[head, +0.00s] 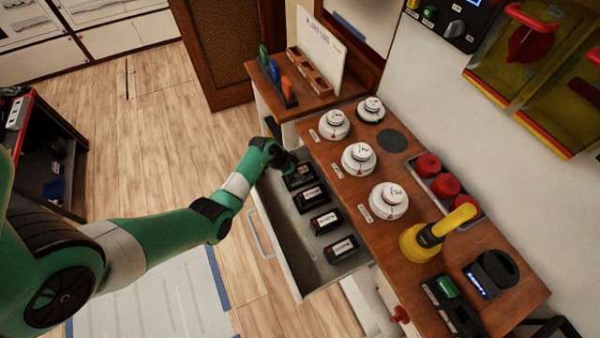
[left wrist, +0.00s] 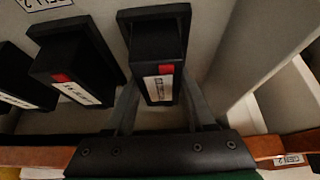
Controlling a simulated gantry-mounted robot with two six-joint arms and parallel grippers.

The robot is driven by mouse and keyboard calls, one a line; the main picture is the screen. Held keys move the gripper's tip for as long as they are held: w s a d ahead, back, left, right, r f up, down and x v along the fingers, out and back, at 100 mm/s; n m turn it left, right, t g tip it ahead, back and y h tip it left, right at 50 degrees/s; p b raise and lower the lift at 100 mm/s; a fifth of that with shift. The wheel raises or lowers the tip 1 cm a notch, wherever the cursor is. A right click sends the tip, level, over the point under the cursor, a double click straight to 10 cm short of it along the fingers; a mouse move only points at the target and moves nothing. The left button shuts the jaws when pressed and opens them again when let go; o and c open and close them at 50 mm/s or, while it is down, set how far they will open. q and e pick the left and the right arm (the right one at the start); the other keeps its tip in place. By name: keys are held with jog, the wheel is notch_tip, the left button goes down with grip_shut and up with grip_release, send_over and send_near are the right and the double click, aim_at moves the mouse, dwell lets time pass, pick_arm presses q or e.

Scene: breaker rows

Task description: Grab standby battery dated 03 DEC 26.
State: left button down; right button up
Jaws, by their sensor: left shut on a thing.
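My left gripper (head: 287,162) reaches into an open grey drawer (head: 272,200) at its far end. In the left wrist view its two fingers (left wrist: 158,98) lie on either side of a black battery (left wrist: 155,48) with a red patch and a white label, and are shut on it. This battery is the farthest of the row in the head view (head: 299,178). Several similar black batteries, such as the nearest one (head: 341,247), stand in the drawer. The date print on the labels is too small and blurred to read. My right gripper is not in view.
The wooden counter (head: 330,152) beside the drawer holds white round detectors (head: 388,200), red domes (head: 428,165) and a yellow device (head: 420,242). A neighbouring battery (left wrist: 75,62) stands close on the left in the wrist view. The drawer wall (left wrist: 262,45) is to the right.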

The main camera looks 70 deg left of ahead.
aim_at(305, 169)
pick_arm(q)
jog(key=shift+r, duration=0.55)
notch_tip(305, 169, up, 3)
jog(key=shift+f+p, duration=0.15)
jog(key=shift+p, duration=0.65)
jog(key=s+d+r+p, duration=0.4)
jog(key=s+d+r, duration=0.5)
jog(key=s, duration=0.1)
jog(key=shift+d+p, duration=0.4)
